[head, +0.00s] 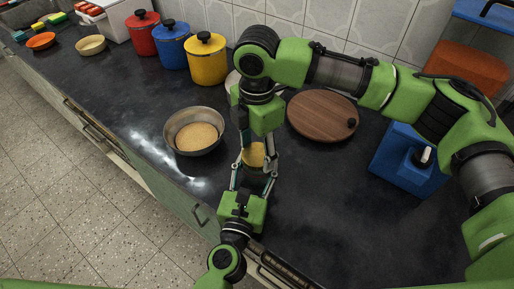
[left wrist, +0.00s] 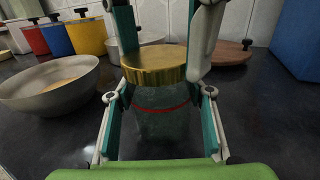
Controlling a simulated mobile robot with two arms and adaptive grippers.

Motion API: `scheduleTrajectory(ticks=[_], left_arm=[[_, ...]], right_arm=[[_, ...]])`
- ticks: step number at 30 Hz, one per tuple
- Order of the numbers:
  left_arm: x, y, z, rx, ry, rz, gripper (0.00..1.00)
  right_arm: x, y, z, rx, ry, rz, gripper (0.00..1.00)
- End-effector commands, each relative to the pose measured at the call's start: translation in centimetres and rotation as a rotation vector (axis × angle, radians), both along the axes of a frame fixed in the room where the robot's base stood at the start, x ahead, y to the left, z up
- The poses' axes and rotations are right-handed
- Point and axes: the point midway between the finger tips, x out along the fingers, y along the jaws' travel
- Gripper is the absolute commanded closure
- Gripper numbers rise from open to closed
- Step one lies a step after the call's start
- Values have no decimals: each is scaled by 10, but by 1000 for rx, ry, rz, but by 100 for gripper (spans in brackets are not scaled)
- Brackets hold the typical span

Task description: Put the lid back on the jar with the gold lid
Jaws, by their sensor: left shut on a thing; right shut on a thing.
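The gold lid (left wrist: 153,64) is level on top of the clear glass jar (left wrist: 155,118), which has a red band, in the left wrist view. I see no clear gap between lid and jar, but cannot tell if it is fully seated. My left gripper (head: 254,178) is shut on the upright jar, a teal finger on each side. My right gripper (head: 256,148) reaches down from above and is shut on the lid, its fingers at the lid's sides. In the head view the jar is mostly hidden between the grippers; the lid (head: 254,157) shows between the fingers.
A steel bowl (head: 174,130) with tan contents stands just left of the jar. A round wooden board (head: 318,116) lies to the right, with a blue container (head: 408,160) beyond it. Red, blue and yellow canisters (head: 207,62) line the wall. The front right counter is clear.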

Motion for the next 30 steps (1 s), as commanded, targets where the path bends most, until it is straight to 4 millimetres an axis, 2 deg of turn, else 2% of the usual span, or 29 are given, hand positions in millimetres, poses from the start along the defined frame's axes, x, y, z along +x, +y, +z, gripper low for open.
scheduleTrajectory(ticks=[30], left_arm=[[0, 0, 0, 0, -1, -1, 100]], right_arm=[[0, 1, -2, 0, 3, -1912, 72]])
